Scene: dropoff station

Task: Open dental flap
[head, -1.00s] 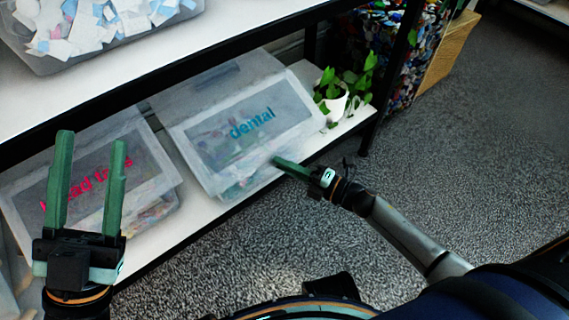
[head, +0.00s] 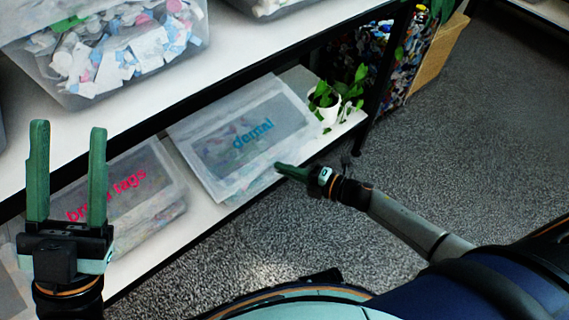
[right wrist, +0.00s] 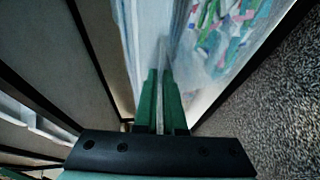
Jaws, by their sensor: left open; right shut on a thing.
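The dental bin (head: 243,190) is a clear plastic box on the lower shelf, with colourful contents. Its translucent flap (head: 205,168) carries the blue word "dental" and stands tilted outward, its lower edge away from the bin's front. My right gripper (head: 281,169) is at the flap's lower right corner. In the right wrist view my right gripper (right wrist: 160,100) is shut on a thin translucent edge, the flap (right wrist: 163,55), with the bin's contents to the right. My left gripper (head: 68,180) is open and empty, in front of the brain tags bin.
The upper shelf (head: 235,55) with a bin of scraps (head: 80,85) overhangs the lower shelf. Grey carpet (head: 430,160) in front is clear.

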